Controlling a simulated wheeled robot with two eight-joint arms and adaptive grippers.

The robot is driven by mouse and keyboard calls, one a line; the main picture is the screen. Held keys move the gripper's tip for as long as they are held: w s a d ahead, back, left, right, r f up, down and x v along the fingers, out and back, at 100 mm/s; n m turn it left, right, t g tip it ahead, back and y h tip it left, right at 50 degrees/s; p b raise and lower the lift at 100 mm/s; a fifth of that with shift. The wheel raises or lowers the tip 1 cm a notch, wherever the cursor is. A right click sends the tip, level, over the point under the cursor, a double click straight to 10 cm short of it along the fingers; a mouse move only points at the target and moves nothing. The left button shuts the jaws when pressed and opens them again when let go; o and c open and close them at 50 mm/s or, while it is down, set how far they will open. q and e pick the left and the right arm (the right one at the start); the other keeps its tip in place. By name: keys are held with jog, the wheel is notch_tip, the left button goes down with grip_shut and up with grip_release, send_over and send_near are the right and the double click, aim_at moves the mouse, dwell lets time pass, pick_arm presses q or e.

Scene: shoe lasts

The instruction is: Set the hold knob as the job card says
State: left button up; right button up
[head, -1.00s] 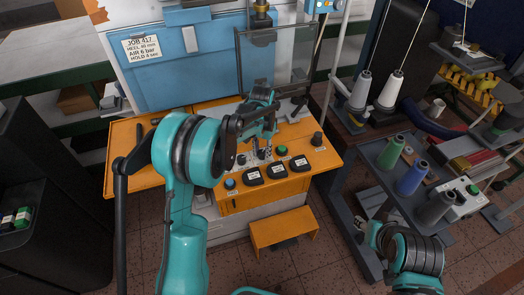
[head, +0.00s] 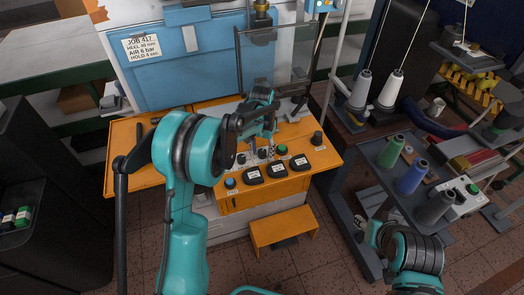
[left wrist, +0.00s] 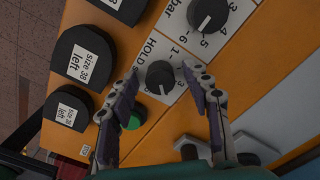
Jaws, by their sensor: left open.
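The job card (head: 142,47) on the blue panel reads JOB 417, HEEL 40 mm, AIR 6 bar, HOLD 4, with a small unit after it. The hold knob (left wrist: 160,75) is black and round, on a white dial plate lettered HOLD, in the middle of the left wrist view. Its white mark points to the bottom of that picture. The fingers partly cover the dial's numbers. My left gripper (left wrist: 161,79) is open, one finger on each side of the knob; I cannot tell whether they touch it. In the head view my left gripper (head: 258,146) is over the orange bench.
The air knob (left wrist: 208,15) is close by, above the hold knob in the wrist view. A green button (left wrist: 133,117) is beside the left finger. Black size-labelled pieces (left wrist: 80,62) line the orange bench (head: 130,135) edge. A trolley with thread cones (head: 411,178) stands right.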

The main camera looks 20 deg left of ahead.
aim_at(262, 152)
pick_arm(q)
notch_tip(262, 152, up, 12)
dwell(0.5)
dwell(0.3)
